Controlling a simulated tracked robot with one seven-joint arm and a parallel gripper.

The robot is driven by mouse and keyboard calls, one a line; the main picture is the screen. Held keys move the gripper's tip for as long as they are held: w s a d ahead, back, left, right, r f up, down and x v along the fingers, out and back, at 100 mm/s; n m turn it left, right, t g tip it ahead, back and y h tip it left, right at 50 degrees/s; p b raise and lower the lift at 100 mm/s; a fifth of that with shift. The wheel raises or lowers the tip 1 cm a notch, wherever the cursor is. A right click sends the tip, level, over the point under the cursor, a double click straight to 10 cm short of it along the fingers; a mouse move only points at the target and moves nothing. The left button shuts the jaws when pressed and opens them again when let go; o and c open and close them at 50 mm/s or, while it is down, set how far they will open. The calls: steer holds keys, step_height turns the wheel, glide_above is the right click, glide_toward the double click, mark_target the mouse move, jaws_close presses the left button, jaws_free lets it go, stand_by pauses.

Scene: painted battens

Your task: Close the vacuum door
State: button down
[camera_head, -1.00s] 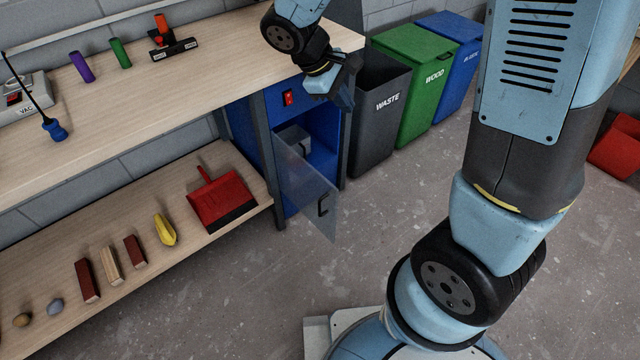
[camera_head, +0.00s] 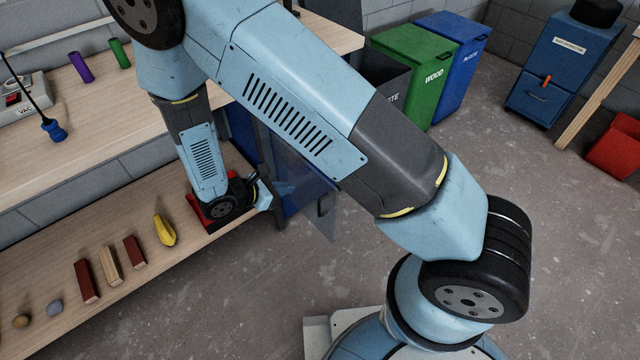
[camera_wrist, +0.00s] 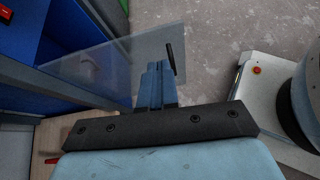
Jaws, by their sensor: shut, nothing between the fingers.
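The vacuum door is a clear panel (camera_head: 314,192) with a dark handle (camera_head: 323,207). It stands swung out from the blue cabinet under the bench, at the cabinet's left side. In the wrist view the door (camera_wrist: 100,72) spans the upper middle, its handle (camera_wrist: 170,58) just beyond my fingertips. My gripper (camera_head: 270,196) is shut and empty, low beside the door on its left, over the lower shelf's right end. In the wrist view the fingers (camera_wrist: 157,75) overlap the door; I cannot tell whether they touch it. The cabinet interior (camera_wrist: 58,32) shows blue at upper left. My arm hides much of the cabinet in the head view.
Green (camera_head: 417,62) and blue (camera_head: 447,60) bins stand behind my arm. The floor in front of the door is clear.

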step_height(320, 180, down, 2)
steer(key=n, duration=0.1)
glide_toward(324, 183)
step_height(324, 183, down, 3)
steer(key=d, duration=0.2)
steer(key=shift+w+d+t, duration=0.3)
steer(key=shift+w+d, duration=0.5)
steer(key=shift+d, duration=0.05)
steer(key=shift+w+d, duration=0.45)
steer(key=shift+d, duration=0.15)
